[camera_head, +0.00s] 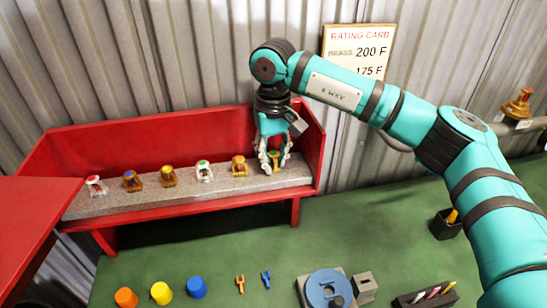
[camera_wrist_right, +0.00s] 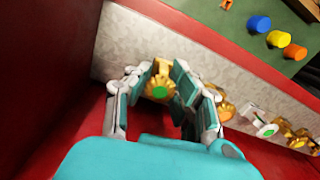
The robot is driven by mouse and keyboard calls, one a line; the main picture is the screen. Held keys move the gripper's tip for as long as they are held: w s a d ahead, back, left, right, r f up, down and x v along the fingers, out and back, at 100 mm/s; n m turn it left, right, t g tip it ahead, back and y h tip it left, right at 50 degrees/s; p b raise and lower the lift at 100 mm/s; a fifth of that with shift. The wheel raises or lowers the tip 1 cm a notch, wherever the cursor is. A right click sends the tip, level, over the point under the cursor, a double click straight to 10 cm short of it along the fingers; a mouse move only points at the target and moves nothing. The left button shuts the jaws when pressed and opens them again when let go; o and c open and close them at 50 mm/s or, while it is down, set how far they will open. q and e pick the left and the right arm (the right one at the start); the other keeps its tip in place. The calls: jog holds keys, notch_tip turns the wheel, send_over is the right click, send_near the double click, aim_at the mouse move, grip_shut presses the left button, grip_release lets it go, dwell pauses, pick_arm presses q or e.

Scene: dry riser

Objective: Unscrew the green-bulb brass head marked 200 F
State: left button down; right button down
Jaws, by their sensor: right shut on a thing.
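The green-bulb brass head (camera_head: 275,153) stands at the right end of the grey strip in the red bench box. My right gripper (camera_head: 272,158) points down over it, its fingers shut on its sides. In the right wrist view the brass head (camera_wrist_right: 158,77), with its green centre, sits between the fingers (camera_wrist_right: 160,88). Whether it is clear of the strip cannot be told. The rating card (camera_head: 357,48) on the wall reads brass 200 F, with 175 F below; my arm covers part of it. My left gripper is not in view.
On the grey strip (camera_head: 185,190) stand a brass orange head (camera_head: 239,166), a white green head (camera_head: 204,171) and several more. Orange, yellow and blue cups (camera_head: 197,287), small forks (camera_head: 240,284) and a blue disc fixture (camera_head: 328,288) are on the green surface. A brass fitting (camera_head: 518,104) is right.

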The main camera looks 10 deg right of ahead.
jog(key=n, duration=0.4)
jog(key=c, duration=1)
grip_release()
